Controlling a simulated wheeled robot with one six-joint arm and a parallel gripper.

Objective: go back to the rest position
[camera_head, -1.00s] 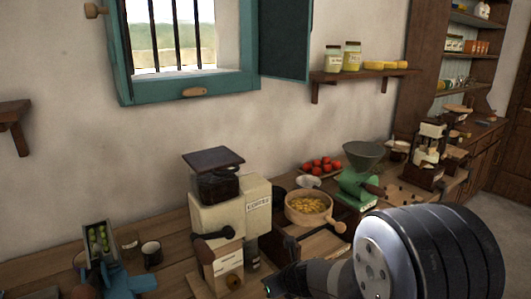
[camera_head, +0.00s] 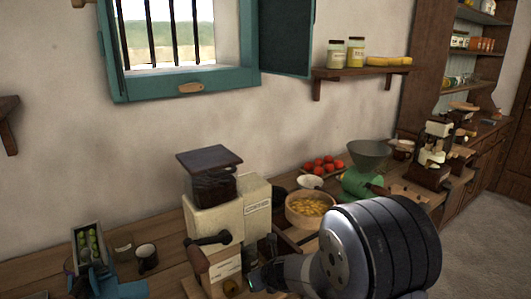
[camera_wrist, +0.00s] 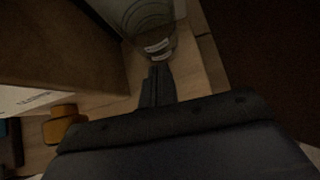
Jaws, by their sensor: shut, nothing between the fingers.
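My gripper (camera_wrist: 157,85) is shut and empty in the wrist view, its dark fingers together above the wooden counter. In the head view my arm reaches in from the lower right, and my gripper (camera_head: 256,275) shows small beside the front of the cream coffee grinder (camera_head: 228,212). In the wrist view a glass jar (camera_wrist: 158,42) with a pale label stands just beyond the fingertips. I cannot tell whether they touch it.
A wooden bowl (camera_head: 310,207) of yellow pieces, red tomatoes (camera_head: 323,165) and a green scale (camera_head: 356,184) stand right of the grinder. A dark mug (camera_head: 147,257) and a box of green things (camera_head: 89,244) stand left. Bare counter (camera_head: 40,272) shows at far left.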

